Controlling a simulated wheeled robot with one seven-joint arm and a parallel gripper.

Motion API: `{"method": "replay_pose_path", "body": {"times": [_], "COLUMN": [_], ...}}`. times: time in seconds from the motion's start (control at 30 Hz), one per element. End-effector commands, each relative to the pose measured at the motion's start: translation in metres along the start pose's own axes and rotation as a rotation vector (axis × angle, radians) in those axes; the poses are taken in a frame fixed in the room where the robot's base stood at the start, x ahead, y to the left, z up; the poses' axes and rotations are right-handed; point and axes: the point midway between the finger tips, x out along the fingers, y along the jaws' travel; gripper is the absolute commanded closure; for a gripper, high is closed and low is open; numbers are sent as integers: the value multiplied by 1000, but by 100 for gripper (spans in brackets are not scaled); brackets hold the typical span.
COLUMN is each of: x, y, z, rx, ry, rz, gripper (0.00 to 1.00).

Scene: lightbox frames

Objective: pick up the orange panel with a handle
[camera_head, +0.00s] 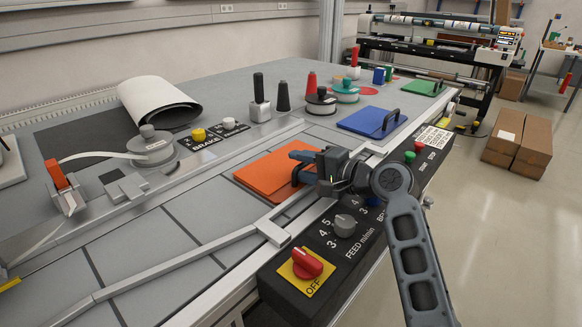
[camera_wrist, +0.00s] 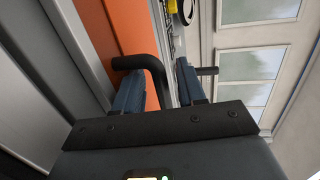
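The orange panel (camera_head: 263,174) lies flat on the grey table near its front rail, left of my gripper (camera_head: 299,166). It also shows along the upper left of the wrist view (camera_wrist: 118,25). Its black handle (camera_wrist: 152,64) shows in the wrist view and is largely hidden by my gripper in the head view. My gripper is open, with its blue fingers apart. In the wrist view the handle stands between the fingers, nearer the left one. I cannot tell whether a finger touches it.
A blue panel (camera_head: 368,122) and a green panel (camera_head: 421,87), each with a black handle, lie farther back. A black control box (camera_head: 322,262) with a red OFF knob (camera_head: 306,264) runs along the front edge. Metal rails (camera_head: 196,252) cross the table.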

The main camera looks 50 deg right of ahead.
Motion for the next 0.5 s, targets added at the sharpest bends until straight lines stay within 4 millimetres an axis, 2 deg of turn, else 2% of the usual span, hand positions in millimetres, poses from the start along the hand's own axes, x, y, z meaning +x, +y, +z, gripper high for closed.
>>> {"method": "replay_pose_path", "body": {"times": [0.07,0.4,0.5], "x": [0,0,0], "y": [0,0,0], "z": [0,0,0], "rx": [0,0,0], "ry": [0,0,0], "rz": [0,0,0], "gripper": [68,100,100]}}
